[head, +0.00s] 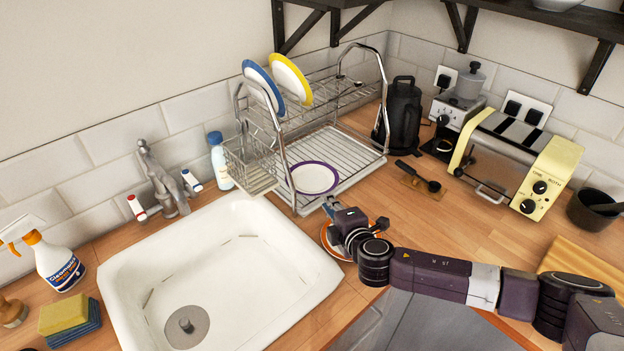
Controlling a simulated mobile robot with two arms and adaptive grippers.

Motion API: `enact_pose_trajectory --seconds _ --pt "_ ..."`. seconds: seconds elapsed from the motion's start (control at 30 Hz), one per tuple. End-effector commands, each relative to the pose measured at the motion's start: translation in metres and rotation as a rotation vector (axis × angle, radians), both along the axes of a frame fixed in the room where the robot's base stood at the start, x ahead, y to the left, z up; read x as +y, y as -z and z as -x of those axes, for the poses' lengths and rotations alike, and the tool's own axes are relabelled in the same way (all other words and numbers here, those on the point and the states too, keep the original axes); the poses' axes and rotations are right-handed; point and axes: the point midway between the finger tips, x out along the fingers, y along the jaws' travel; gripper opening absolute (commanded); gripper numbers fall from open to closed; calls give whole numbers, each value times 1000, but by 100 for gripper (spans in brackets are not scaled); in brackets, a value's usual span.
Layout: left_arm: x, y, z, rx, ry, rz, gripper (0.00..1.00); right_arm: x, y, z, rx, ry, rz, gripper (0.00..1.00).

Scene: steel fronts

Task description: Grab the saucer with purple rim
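The saucer with the purple rim (314,178) lies flat on the lower tier of the chrome dish rack (345,155), near its front edge. It has a white centre and nothing covers it. My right gripper (332,205) is just in front of the rack, below and slightly right of the saucer in the picture, apart from it. Its fingers point toward the rack; they are small and dark, so I cannot tell how far they are parted. My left gripper is not in view.
An orange-rimmed plate (326,243) lies partly hidden under my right gripper. A blue-rimmed plate (262,88) and a yellow-rimmed plate (291,79) stand in the upper rack. The sink (300,283) is left; a black kettle (402,112) and toaster (512,155) stand right.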

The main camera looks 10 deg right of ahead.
Motion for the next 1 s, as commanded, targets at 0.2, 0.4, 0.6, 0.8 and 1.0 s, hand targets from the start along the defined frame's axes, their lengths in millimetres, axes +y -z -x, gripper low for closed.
enact_pose_trajectory --seconds 0.2,0.4,0.6,0.8,1.0 --pt "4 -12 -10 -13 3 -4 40 -3 5 -24 -2 1 3 11" --pt "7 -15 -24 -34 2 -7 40 1 14 -39 0 1 0 11" --pt "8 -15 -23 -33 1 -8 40 1 16 -44 0 1 1 11" --pt "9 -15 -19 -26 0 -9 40 1 16 -43 0 1 0 8" --pt "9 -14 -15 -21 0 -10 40 1 16 -43 1 1 0 0"
